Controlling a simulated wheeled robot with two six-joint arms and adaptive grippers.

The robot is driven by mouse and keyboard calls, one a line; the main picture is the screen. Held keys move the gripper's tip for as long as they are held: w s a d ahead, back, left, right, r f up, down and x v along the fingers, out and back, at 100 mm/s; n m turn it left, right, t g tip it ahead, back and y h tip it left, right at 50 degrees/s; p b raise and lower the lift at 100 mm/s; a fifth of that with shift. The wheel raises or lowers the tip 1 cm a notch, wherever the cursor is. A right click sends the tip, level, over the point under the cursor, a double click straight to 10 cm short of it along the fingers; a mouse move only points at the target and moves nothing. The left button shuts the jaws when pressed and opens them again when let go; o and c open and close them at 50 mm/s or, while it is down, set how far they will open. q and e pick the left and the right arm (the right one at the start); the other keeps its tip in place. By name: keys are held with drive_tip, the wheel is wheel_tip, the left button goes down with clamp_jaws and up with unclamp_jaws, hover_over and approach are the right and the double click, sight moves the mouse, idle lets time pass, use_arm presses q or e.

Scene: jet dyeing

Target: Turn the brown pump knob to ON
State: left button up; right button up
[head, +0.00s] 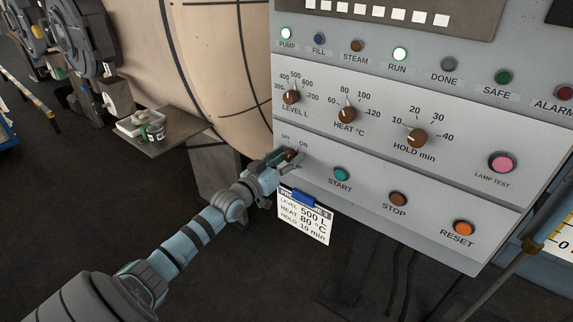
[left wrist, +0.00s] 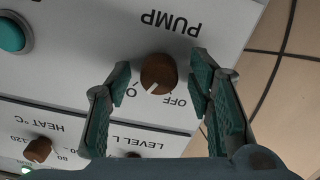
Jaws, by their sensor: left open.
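The brown pump knob (left wrist: 158,72) sits between the two fingers of my left gripper (left wrist: 158,95) in the left wrist view. The fingers are open, one on each side, with gaps to the knob. That view is upside down; the knob's white mark points down-left, toward the ON label, which a finger partly covers. The OFF label (left wrist: 175,99) is clear to the right. In the head view the knob (head: 290,155) is partly hidden by my left gripper (head: 285,158) at the panel's lower left. The PUMP lamp (head: 286,33) is lit.
The control panel (head: 400,185) has a START button (head: 341,174) to the right of the knob. A card (head: 304,218) with a blue clip (head: 303,198) hangs just below my gripper. The RUN lamp (head: 399,54) is also lit. A small shelf (head: 172,131) stands left.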

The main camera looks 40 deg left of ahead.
sight(296, 121)
use_arm(q)
clamp_jaws()
drive_tip(key=shift+m+b, duration=0.35)
drive_tip(key=shift+m, duration=0.65)
unclamp_jaws()
wheel_tip(296, 121, up, 10)
drive_tip(key=shift+r, duration=0.1)
